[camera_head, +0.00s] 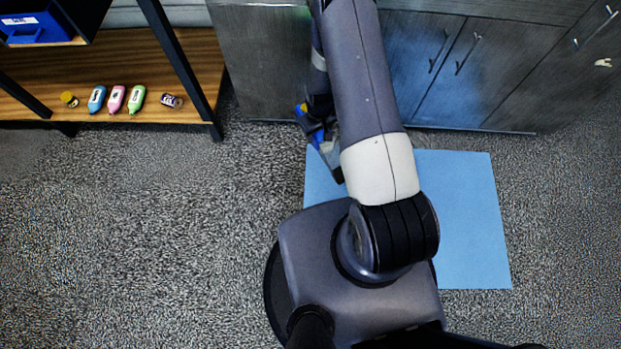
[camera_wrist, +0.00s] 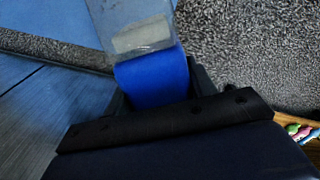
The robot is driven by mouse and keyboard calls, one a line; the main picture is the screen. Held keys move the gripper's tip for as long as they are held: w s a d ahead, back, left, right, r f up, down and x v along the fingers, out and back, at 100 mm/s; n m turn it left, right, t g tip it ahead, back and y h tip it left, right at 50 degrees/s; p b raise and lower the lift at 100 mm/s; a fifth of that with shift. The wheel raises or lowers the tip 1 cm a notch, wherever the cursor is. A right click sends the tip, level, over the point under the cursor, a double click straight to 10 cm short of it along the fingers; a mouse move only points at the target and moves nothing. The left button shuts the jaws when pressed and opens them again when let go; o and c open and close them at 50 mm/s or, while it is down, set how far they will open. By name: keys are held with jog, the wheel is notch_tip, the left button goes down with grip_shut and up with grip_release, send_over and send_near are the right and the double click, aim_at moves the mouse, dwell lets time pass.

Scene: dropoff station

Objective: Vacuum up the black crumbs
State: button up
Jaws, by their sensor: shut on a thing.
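My gripper (camera_wrist: 160,88) is shut on a handheld vacuum with a blue body (camera_wrist: 152,76) and a clear nozzle (camera_wrist: 135,25). In the head view the vacuum (camera_head: 319,136) shows as a small blue and grey shape left of my forearm, partly hidden, with its nozzle end over the upper left of a blue mat. The mat (camera_head: 465,220) lies flat on the carpet, and my arm and base cover much of its left part. No black crumbs can be made out in either view.
Dark wood cabinets (camera_head: 500,75) with metal handles stand along the mat's far edge. A wooden shelf (camera_head: 120,65) at upper left holds small blue, pink and green bottles (camera_head: 117,98), two jars and a blue bin (camera_head: 35,25). Open carpet lies left and right.

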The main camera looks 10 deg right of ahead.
notch_tip(320, 180, down, 35)
jog(key=w+a+n+b, duration=0.1)
jog(key=n+b, duration=0.5)
jog(key=b, duration=1.8)
jog(key=shift+w+a+f+n+b, duration=0.2)
jog(key=shift+w+a+n+b, duration=0.1)
jog(key=shift+a+b, duration=0.1)
